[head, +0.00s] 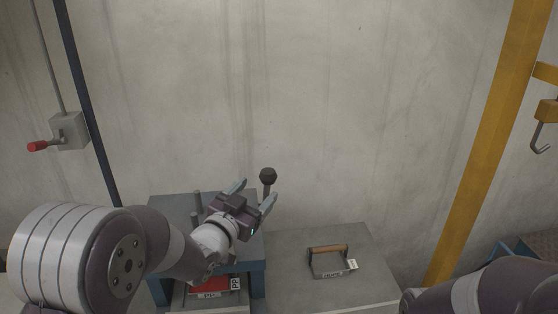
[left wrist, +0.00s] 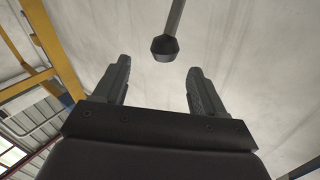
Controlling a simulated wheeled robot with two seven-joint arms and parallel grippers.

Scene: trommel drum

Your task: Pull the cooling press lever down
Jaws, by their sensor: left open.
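The cooling press (head: 171,209) is a blue-grey frame at the lower middle-left of the head view. Its lever (head: 267,179) stands up at the right side, a grey rod with a dark knob on top. In the left wrist view the lever's knob (left wrist: 164,47) shows ahead of the fingertips, between their lines. My left gripper (head: 252,191) is open and empty, its fingers pointing up and right toward the lever, just short of the knob. It partly hides the press. My right gripper is out of view; only my right arm shows at lower right.
A red block (head: 208,285) with a label sits low in the press. A grey bench (head: 360,245) carries a wooden-handled metal piece (head: 328,262). A wall box with a red-handled switch (head: 68,131) is at left, a yellow post (head: 490,130) at right. The wall is close behind.

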